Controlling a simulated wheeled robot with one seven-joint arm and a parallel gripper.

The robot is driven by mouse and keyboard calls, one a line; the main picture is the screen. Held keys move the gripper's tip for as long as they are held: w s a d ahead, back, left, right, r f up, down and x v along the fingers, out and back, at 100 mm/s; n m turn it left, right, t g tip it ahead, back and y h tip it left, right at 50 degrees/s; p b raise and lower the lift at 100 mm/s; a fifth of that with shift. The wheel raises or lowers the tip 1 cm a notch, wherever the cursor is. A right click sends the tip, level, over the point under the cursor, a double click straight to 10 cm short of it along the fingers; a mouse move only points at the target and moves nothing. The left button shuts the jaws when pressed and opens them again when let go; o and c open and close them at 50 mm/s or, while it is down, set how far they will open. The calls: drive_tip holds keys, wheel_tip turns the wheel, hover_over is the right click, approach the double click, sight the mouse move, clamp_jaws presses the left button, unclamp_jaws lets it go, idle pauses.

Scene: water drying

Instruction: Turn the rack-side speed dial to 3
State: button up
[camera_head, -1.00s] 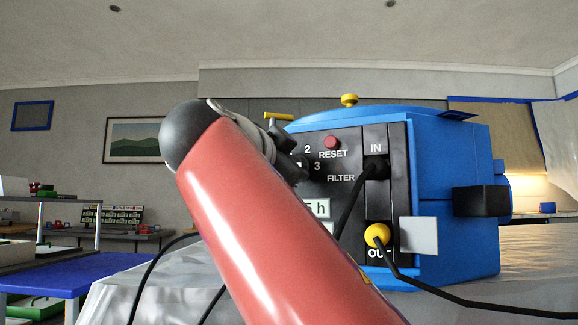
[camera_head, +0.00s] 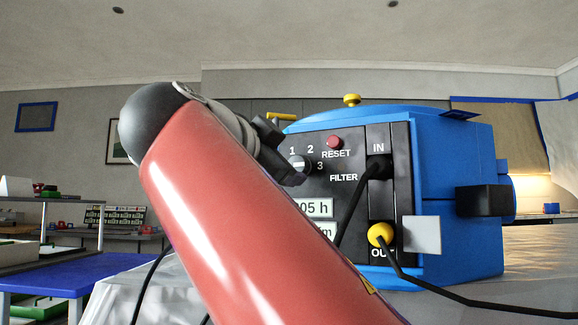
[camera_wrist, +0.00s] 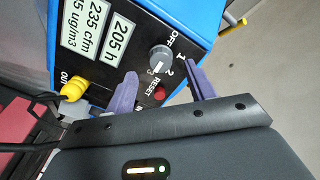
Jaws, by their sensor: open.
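The speed dial (camera_head: 300,163) is a small round knob on the dark panel of the blue machine (camera_head: 440,180), with 1, 2 and 3 printed around it. In the wrist view the grey dial (camera_wrist: 160,58) has a white mark on its side toward the 3. My gripper (camera_wrist: 160,70) is open, its two purple fingers spread on either side of the line to the dial. The fingers appear apart from it. In the head view my gripper (camera_head: 283,158) is just left of the dial, partly hidden by my arm.
A red RESET button (camera_head: 334,141) sits close to the dial. A black cable (camera_head: 354,205) plugs in at IN; a yellow plug (camera_head: 380,235) is at OUT. White displays (camera_head: 314,208) lie below the dial. A blue table (camera_head: 60,277) stands at left.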

drive_tip(key=shift+v, duration=1.7)
drive_tip(key=d+f+n+g+y+p, duration=0.25)
drive_tip(key=d+f+n, duration=0.35)
drive_tip(key=f, duration=0.4)
drive_tip(key=d+f+n+g+y+p, duration=0.1)
drive_tip(key=d+f+n+g+p, duration=0.15)
drive_tip(key=d+f+n, duration=0.6)
drive_tip(key=s+d+f+g+y+p, duration=0.1)
drive_tip(key=s+f, duration=0.3)
drive_tip(key=f, duration=0.5)
drive_tip(key=s+d+f+g+y, duration=0.1)
drive_tip(key=s+f+g+y, duration=0.1)
drive_tip(key=s+f, duration=0.3)
drive_tip(key=s+d+f+g+y+p, duration=0.1)
drive_tip(key=s+f, duration=0.3)
drive_tip(key=f, duration=0.9)
drive_tip(key=shift+s+g+y+p, duration=0.25)
drive_tip(key=shift+g+y+p, duration=0.1)
drive_tip(key=shift+g, duration=0.35)
